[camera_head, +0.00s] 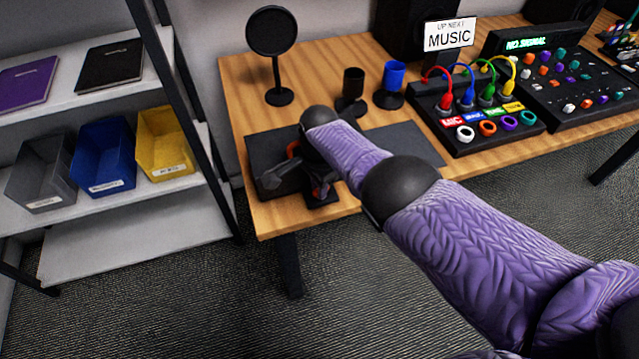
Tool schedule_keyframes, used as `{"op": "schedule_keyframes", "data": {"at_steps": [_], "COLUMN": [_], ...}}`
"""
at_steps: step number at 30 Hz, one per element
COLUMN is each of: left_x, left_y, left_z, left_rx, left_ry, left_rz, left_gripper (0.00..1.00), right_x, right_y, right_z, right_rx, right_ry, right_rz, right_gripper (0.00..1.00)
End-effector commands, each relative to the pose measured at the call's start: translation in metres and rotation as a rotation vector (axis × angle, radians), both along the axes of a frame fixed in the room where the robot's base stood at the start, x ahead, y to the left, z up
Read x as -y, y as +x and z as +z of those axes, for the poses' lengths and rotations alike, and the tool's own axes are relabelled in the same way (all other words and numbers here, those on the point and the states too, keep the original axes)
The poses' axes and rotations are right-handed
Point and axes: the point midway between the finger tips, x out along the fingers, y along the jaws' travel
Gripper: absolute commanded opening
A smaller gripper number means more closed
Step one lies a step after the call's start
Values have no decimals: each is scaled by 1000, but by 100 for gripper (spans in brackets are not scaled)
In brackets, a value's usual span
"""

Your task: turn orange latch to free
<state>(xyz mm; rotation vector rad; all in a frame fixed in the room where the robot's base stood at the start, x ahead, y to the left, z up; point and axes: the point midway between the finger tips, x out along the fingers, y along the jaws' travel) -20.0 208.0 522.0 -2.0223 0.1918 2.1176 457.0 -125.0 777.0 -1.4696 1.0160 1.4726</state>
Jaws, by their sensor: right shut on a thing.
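The orange latch (292,150) shows only as a small orange piece on a dark device lying on the dark mat (412,145) at the left end of the desk. My right arm reaches in from the right and bends down over the device. My right gripper (316,187) is low at the device, shut on what seems to be the latch. My own wrist and forearm cover much of it, so the latch's angle and the exact contact cannot be made out. My left gripper is not in view.
Behind the mat stand a round black pop filter (271,32), a black cup (353,84) and a blue cup (394,76). A patch box (478,115) with coloured cables and a mixer (570,85) are to the right. Shelves with bins (104,158) stand left.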

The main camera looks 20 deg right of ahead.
Motion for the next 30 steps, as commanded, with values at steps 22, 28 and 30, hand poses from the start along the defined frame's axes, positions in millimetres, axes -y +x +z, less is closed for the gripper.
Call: {"op": "schedule_keyframes", "data": {"at_steps": [22,28,30], "left_x": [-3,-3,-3], "left_y": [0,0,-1], "left_z": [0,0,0], "left_rx": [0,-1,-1], "left_ry": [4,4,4], "left_rz": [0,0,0], "left_gripper": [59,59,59], "right_x": [1,1,1], "right_y": [2,2,2], "right_z": [1,1,1], "right_rx": [2,3,3], "right_ry": [-3,-4,-4], "right_rz": [-338,-345,-345], "right_gripper": [0,0,0]}}
